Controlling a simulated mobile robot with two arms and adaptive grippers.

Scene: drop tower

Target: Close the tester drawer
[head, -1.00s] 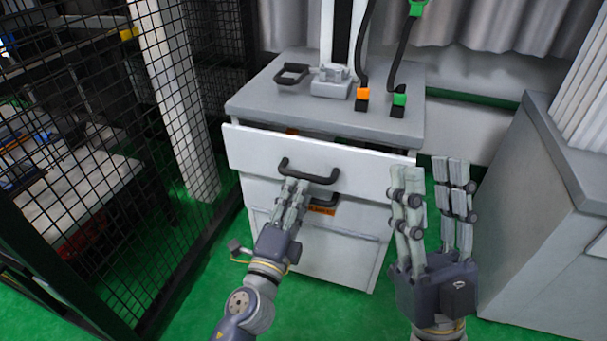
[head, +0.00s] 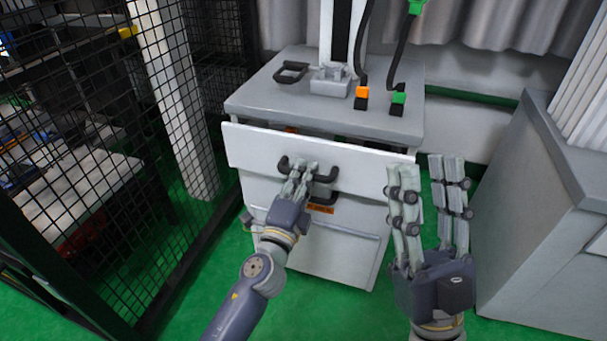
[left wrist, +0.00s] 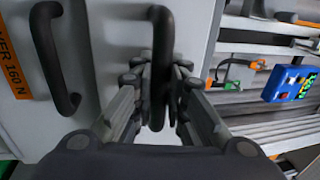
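The tester drawer (head: 245,150) is the top drawer of the grey cabinet. Its white front stands out from the cabinet, with a dark gap along its top edge. Its black handle (head: 329,177) is partly hidden by my left gripper (head: 303,168). In the left wrist view the handle (left wrist: 162,25) runs between the fingers of my left gripper (left wrist: 160,78), which look closed in on it from both sides. My right gripper (head: 428,175) is open and empty, fingers pointing up, to the right of the drawer.
A lower handle (head: 322,197) and orange label (head: 320,209) are below. The cabinet top (head: 260,95) carries the tester column and orange and green connectors. The left wrist view shows tools and a blue box (left wrist: 290,84). Mesh fencing (head: 85,130) is left, a grey cabinet (head: 520,220) right.

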